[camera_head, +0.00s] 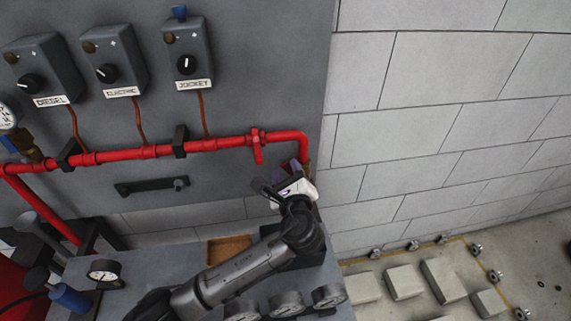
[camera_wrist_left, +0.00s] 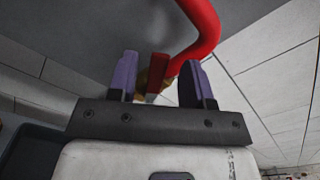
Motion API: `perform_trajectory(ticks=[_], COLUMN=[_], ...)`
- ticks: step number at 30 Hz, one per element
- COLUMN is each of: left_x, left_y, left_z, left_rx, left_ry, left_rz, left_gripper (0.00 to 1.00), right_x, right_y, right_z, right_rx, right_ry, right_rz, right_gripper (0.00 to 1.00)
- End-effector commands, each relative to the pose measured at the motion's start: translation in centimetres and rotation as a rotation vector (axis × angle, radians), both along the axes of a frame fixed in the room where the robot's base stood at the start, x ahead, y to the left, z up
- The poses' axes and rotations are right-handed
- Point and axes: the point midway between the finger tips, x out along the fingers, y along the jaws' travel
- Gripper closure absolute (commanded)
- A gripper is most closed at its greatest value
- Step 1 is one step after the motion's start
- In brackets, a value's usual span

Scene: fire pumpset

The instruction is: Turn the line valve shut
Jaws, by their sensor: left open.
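The red pipe (camera_head: 210,144) runs along the grey panel and bends down at its right end. A brass fitting (camera_head: 308,166) shows at that lower end, partly hidden by my gripper; I take it for the line valve. In the left wrist view a flat red handle (camera_wrist_left: 158,66) stands by the brass body (camera_wrist_left: 143,80) and the bent pipe (camera_wrist_left: 205,35). My left gripper (camera_head: 283,177) is open just below the bend. In the wrist view the handle appears between its purple fingers (camera_wrist_left: 160,75), apart from both; its depth is unclear. My right gripper is out of view.
A red cross-shaped fitting (camera_head: 257,146) sits on the pipe left of the bend. Three switch boxes, including JOCKEY (camera_head: 187,55), hang above. Several gauges (camera_head: 287,303) and a tan tray (camera_head: 229,249) lie below. The block wall (camera_head: 430,130) is clear at right.

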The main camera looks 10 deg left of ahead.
Motion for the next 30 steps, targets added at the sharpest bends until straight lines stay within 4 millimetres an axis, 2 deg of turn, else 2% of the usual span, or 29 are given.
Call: perform_trajectory(ticks=[6, 15, 21, 30], left_x=[-4.4, -8.9, -10.3, -10.7], left_y=[-1.4, -2.6, -3.0, -3.1], left_z=[0.1, 0.0, 0.0, 0.0], left_rx=[-0.001, 0.0, 0.0, 0.001], left_ry=[0.002, 0.003, 0.002, 0.001], left_rz=[-0.004, -0.002, -0.001, -0.001], left_gripper=[0.54, 0.54, 0.54, 0.54], right_x=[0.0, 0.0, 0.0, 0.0], right_y=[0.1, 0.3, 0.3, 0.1], right_z=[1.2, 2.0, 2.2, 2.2], right_rx=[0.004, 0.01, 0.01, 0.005], right_ry=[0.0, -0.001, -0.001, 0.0], right_rz=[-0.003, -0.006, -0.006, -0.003], right_gripper=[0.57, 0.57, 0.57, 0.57])
